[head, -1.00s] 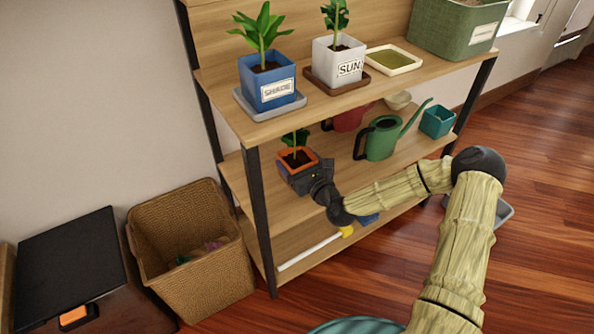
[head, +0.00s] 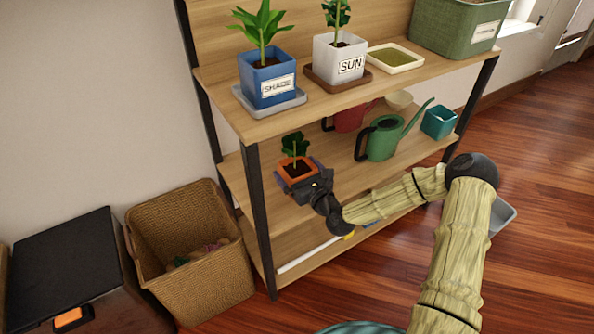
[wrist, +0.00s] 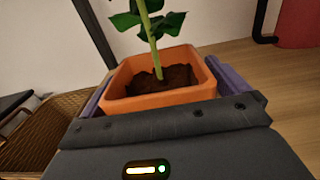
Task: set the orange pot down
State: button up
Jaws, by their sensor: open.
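The orange pot (head: 297,169), with dark soil and a leafy green plant, is upright at the left end of the middle shelf (head: 345,182), near its front edge. My gripper (head: 299,175) is open, with its fingers on either side of the pot. In the wrist view the orange pot (wrist: 160,98) fills the space between the purple finger pads of my gripper (wrist: 163,92). The palm hides the pot's lower front, and its contact with the shelf is hidden in both views.
The top shelf (head: 225,80) overhangs, holding blue and white potted plants. A green watering can (head: 382,140) and a red one (head: 350,118) stand to the right on the middle shelf. A wicker basket (head: 190,250) stands left on the floor. Shelf room right of the pot is clear.

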jog(key=shift+r, duration=0.15)
jog(key=p+v, duration=0.3)
jog(key=v, duration=0.9)
